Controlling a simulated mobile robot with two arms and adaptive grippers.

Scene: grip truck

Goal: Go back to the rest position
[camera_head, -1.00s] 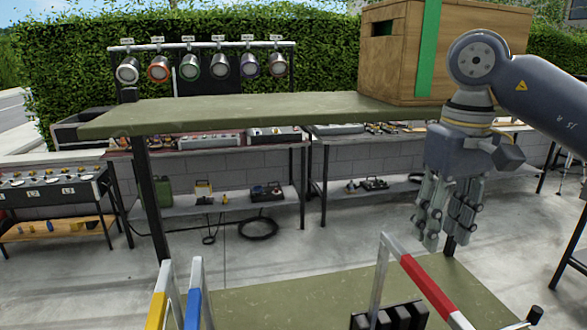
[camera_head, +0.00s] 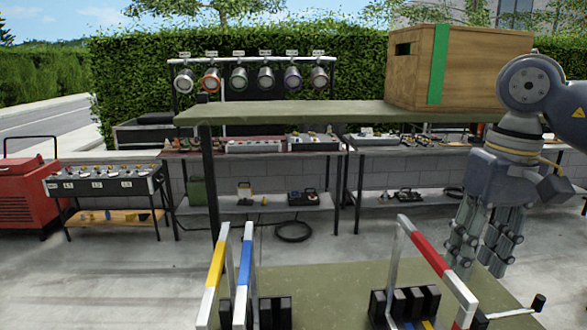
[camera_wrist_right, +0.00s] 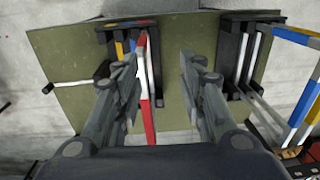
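My right gripper (camera_head: 484,243) hangs pointing down at the right of the head view, in front of the green shelf's right end. My left gripper is in neither view.
A wooden crate with a green stripe (camera_head: 487,66) stands on the upper green shelf (camera_head: 290,113). Yellow, blue and red-white bar frames (camera_head: 428,250) rise from the lower board (camera_head: 340,277). Workbenches, a red cabinet (camera_head: 28,190) and a row of lamps stand behind.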

